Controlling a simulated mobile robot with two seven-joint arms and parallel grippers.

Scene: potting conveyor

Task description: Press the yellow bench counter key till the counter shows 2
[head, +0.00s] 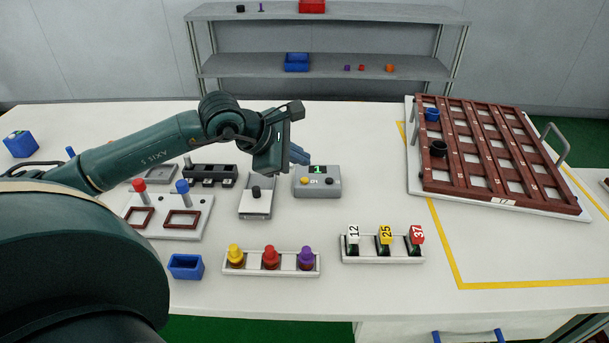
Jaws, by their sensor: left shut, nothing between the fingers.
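The bench counter (317,189) is a grey box on the table near the middle of the head view. Its dark display (318,169) shows a green 1. A yellow key (304,181) sits at the left of its top face and a black key (329,182) at the right. My left gripper (300,155) is shut and empty. Its blue fingertips are just behind and left of the counter's display in the picture, apart from the yellow key. My right gripper is not in view.
A grey box with a black knob (256,203) stands left of the counter. In front are a rack with coloured pegs (272,271) and a rack of numbered blocks (383,258). A brown slatted tray (470,190) lies at the right.

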